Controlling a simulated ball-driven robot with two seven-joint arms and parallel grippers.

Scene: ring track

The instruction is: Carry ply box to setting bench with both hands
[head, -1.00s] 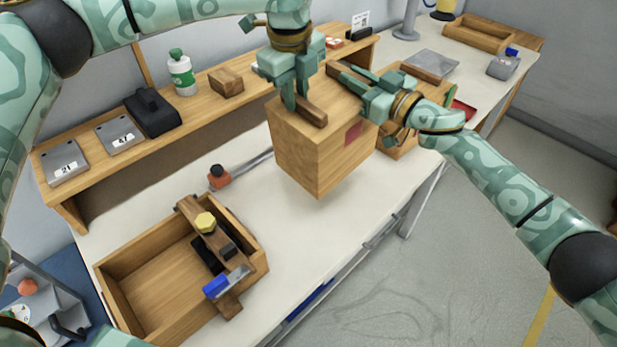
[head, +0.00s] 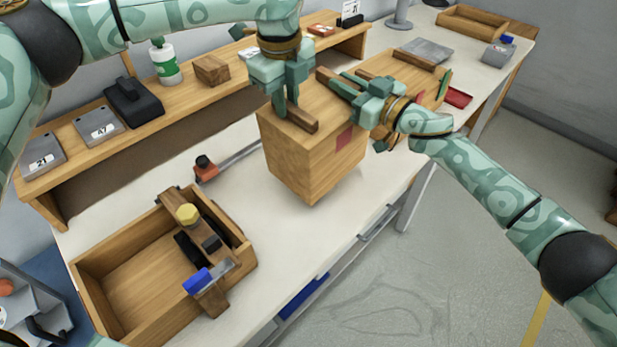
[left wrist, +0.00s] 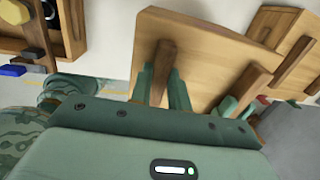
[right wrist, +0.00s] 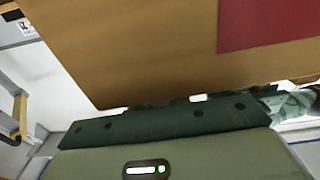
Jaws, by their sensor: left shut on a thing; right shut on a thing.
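The ply box (head: 285,155) is a pale wooden cube with a red patch on one side and two dark handle bars on top. It is over the white bench top (head: 225,280); I cannot tell whether its underside touches. My left gripper (head: 292,106) is shut on the near handle bar, which also shows between its fingers in the left wrist view (left wrist: 163,62). My right gripper (head: 347,86) is at the far handle bar, shut, its fingertips partly hidden. The box side and red patch (right wrist: 275,22) fill much of the right wrist view.
An open wooden tray (head: 115,290) with clamp-like parts is at the front left. A red-based knob stop (head: 205,170) and rail lie left of the box. A shelf (head: 190,103) runs behind. Another wooden piece with a bar (head: 405,72) is close behind the box. Floor is open at right.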

